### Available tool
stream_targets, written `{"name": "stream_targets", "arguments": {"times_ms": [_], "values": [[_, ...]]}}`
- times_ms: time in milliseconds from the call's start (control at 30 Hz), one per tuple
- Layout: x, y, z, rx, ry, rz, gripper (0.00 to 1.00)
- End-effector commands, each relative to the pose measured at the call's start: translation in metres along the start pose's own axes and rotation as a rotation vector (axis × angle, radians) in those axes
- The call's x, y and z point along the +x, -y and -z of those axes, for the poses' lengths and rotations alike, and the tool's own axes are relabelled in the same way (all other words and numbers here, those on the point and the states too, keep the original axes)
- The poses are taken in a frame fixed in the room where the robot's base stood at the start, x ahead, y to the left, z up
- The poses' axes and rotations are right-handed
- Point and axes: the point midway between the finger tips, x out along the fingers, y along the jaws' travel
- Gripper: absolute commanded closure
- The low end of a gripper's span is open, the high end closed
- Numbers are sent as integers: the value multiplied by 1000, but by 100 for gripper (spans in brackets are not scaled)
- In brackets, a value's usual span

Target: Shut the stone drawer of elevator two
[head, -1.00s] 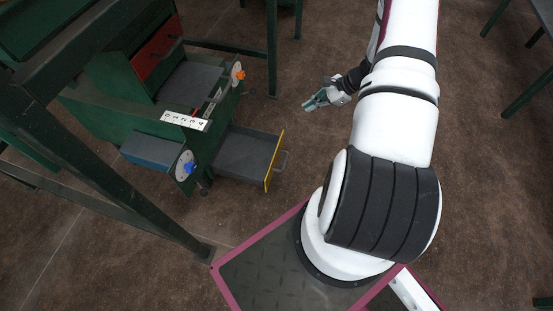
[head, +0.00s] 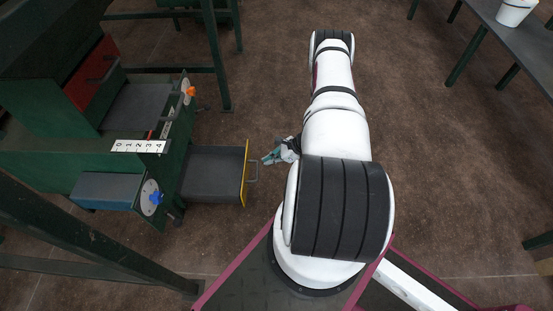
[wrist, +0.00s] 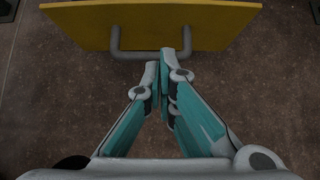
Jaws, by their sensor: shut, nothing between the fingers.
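The stone drawer (head: 212,173) is a dark grey tray with a yellow front panel. It stands pulled out to the right from the green machine (head: 165,160). Its front and grey bar handle also show at the top of the wrist view, the yellow front (wrist: 200,24) and the handle (wrist: 135,54). My gripper (head: 266,160) is shut and empty, its fingertips (wrist: 165,62) at the handle's outer bar, near its right end. I cannot tell whether they touch it. In the head view my gripper is just right of the handle, partly hidden behind my arm.
The machine carries a white number strip (head: 138,146), a blue knob (head: 155,198), an orange knob (head: 190,92) and a red panel (head: 92,72). A blue-grey box (head: 105,190) juts out at its lower left. A table with a white bucket (head: 515,10) stands at upper right. Brown floor is clear between.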

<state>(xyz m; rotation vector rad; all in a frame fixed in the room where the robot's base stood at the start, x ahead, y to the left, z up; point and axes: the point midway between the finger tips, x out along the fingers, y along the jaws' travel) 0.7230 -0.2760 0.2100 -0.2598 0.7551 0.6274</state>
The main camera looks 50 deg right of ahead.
Motion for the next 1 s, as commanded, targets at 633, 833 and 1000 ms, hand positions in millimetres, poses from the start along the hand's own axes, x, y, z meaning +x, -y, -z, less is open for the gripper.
{"name": "stream_targets", "arguments": {"times_ms": [633,833,1000], "values": [[57,0,-28,0,-2,0,100],[57,0,-28,0,-1,0,100],[57,-3,-30,1,0,-1,100]]}}
